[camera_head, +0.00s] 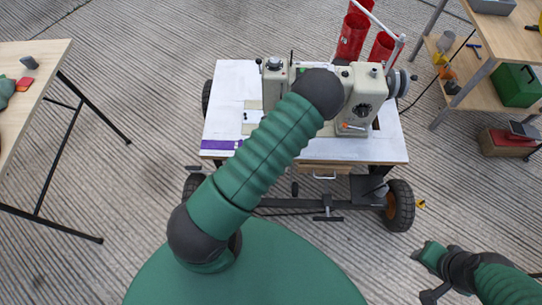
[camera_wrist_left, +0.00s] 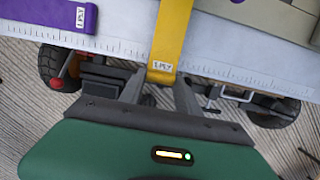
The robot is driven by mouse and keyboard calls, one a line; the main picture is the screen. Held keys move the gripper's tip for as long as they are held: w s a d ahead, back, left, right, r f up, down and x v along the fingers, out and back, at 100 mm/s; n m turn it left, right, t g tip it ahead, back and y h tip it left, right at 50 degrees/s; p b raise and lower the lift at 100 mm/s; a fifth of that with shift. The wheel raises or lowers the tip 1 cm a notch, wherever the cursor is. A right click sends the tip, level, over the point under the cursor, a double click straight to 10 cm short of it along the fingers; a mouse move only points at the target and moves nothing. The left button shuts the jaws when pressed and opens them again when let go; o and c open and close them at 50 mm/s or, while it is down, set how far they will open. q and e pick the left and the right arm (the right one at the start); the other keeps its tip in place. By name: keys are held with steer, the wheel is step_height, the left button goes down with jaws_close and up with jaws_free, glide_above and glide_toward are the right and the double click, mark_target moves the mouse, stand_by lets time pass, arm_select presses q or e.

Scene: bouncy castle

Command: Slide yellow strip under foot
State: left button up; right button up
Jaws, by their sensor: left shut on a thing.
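A yellow strip (camera_wrist_left: 168,40) with a white label on its near end runs from my left gripper (camera_wrist_left: 160,92) over the white sewing table. The gripper is shut on the near end at the table's front edge. The strip's far end leaves the top of the left wrist view, so the foot is not visible there. In the head view a cream sewing machine (camera_head: 362,100) stands on the table (camera_head: 225,85). My left arm covers the strip, the left gripper and the foot area. My right gripper (camera_head: 426,276) is low at the right, away from the table; its jaw state is unclear.
A purple strip (camera_head: 220,145) lies at the table's front left; it also shows in the left wrist view (camera_wrist_left: 50,15). Red cylinders (camera_head: 352,38) stand behind the machine. A wooden table (camera_head: 40,55) is at the left, and a shelf with a green box (camera_head: 515,87) at the right.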

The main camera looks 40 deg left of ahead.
arm_select(q)
steer(key=shift+w+f+b, duration=0.1)
steer(key=shift+f+b, duration=0.4)
steer(key=shift+f, duration=0.45)
steer(key=shift+w+a+r+p, duration=0.35)
steer(key=shift+w+a+p, duration=0.3)
steer(key=shift+p, duration=0.3)
steer(key=shift+w+a+p, duration=0.2)
steer(key=shift+w+p, duration=0.15)
steer(key=w+a+p, duration=0.2)
steer(key=p, duration=0.1)
steer(key=shift+w+p, duration=0.1)
steer(key=shift+p, duration=0.3)
steer(key=shift+w+a+f+p, duration=0.3)
steer(key=shift+w+p, duration=0.1)
steer(key=o, duration=1.1)
steer(key=shift+c, duration=0.2)
